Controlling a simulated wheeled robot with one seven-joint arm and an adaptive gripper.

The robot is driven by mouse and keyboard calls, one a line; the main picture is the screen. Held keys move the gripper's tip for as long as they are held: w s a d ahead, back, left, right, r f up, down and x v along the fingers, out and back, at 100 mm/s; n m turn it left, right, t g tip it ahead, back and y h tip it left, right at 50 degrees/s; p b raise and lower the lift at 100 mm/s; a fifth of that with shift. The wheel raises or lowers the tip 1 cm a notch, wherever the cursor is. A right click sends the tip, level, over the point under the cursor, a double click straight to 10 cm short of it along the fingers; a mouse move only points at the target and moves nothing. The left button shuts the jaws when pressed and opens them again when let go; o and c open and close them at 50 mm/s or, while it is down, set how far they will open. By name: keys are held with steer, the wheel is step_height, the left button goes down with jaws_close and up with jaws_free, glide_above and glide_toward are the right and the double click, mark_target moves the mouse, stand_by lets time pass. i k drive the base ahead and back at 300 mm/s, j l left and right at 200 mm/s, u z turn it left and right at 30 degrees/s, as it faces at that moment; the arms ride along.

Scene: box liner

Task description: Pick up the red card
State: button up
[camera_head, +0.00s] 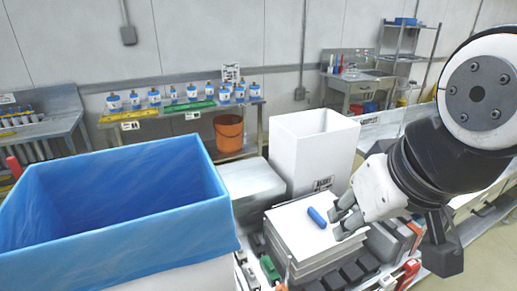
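I cannot make out a red card for certain. A small red piece (411,266) shows at the lower right, beside dark blocks below my arm; its shape is too small to tell. My gripper (337,224) reaches in from the right over a stack of white sheets (290,232). Its two fingers look apart, with nothing seen between them. A small blue cylinder-like object (317,217) lies on top of the stack, just left of the fingertips. My gripper and arm hide part of the area behind them.
A large blue-lined box (110,200) fills the left front. A tall white open box (312,150) stands behind the stack, with a grey box (250,180) beside it. Dark blocks (352,272) and a green item (270,268) crowd the front. Benches line the wall.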

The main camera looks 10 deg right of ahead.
mark_target(413, 267)
steer(key=z, duration=1.3)
steer(key=u, duration=2.35)
steer(key=z, duration=2.35)
